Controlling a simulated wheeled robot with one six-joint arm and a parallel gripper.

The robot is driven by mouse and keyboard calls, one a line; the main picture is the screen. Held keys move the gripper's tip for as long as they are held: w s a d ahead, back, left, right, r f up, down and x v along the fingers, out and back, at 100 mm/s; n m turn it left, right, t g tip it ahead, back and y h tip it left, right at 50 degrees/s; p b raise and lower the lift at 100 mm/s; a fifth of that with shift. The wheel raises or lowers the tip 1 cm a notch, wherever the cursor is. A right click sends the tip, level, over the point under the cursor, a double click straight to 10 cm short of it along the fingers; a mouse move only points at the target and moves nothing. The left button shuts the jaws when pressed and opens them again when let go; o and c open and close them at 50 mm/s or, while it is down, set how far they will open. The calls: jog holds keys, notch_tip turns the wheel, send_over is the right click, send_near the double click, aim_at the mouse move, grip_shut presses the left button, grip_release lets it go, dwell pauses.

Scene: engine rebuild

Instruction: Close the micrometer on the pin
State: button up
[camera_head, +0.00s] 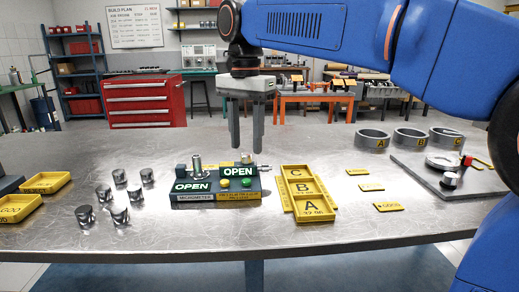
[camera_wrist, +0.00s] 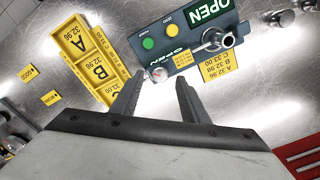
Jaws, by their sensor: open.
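The micrometer (camera_head: 218,190) is a dark green box on the table; both its displays read OPEN. It has a green button (camera_head: 225,183) and a yellow button (camera_head: 246,182); the wrist view also shows the green button (camera_wrist: 148,43) and yellow button (camera_wrist: 170,31). An upright metal post (camera_head: 197,165), seemingly the pin, stands at its left end; whether anything grips it I cannot tell. A small metal knob shows at its other end (camera_wrist: 157,73). My gripper (camera_head: 245,149) is open and empty above the box's rear right, touching nothing; its fingers also show in the wrist view (camera_wrist: 160,80).
Several metal pistons (camera_head: 120,215) stand left of the micrometer. A yellow tray (camera_head: 308,208) marked A, B, C is close on its right. Yellow tags (camera_head: 388,207), grey rings (camera_head: 372,139) and a grey plate (camera_head: 452,186) lie farther right. The table front is clear.

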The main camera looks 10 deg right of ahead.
aim_at(246, 158)
jog(key=shift+f, duration=1.3)
grip_shut()
jog(key=shift+n, duration=0.4)
jog(key=n, duration=0.3)
jog(key=shift+n, duration=2.5)
